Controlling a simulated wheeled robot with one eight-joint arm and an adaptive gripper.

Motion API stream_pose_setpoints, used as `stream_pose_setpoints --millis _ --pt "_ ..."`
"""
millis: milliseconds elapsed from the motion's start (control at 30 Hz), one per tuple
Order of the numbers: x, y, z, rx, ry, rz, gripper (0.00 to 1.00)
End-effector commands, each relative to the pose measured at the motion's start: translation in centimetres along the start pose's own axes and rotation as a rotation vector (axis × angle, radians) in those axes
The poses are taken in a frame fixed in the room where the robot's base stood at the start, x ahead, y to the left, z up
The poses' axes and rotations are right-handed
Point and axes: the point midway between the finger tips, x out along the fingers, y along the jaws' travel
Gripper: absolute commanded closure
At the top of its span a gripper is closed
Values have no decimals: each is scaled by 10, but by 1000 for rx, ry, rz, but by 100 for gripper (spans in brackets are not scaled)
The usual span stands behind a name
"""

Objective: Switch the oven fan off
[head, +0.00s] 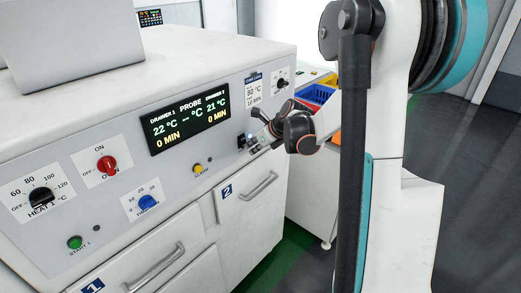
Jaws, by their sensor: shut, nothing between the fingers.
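The oven (190,95) is a white cabinet with a control panel on its sloping front. A small dark switch (242,142) sits on the panel right of the display, close to my gripper; its label and position are too small to read, so I cannot tell if it is the fan switch. My gripper (257,114) is shut and empty at the panel's right part. Its dark fingers point left, and the wrist hides part of the panel behind it. I cannot tell whether it touches the panel.
A red ON/OFF knob (108,163), black heat knob (41,197), blue knob (148,202), yellow button (197,169) and green button (75,242) are on the panel. The display (187,122) reads 22 °C and 21 °C. Drawers 1 and 2 have protruding handles (259,187). Coloured bins (316,94) stand behind.

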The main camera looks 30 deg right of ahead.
Motion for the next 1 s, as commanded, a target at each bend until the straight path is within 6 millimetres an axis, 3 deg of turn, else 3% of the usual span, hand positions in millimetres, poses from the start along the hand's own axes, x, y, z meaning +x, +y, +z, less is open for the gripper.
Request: stream_pose_setpoints --millis 467,667,1000 --pt "5 0 3 1 -4 0 100" --pt "16 0 0 2 -110 1 100" --pt "10 0 7 0 -102 2 100"
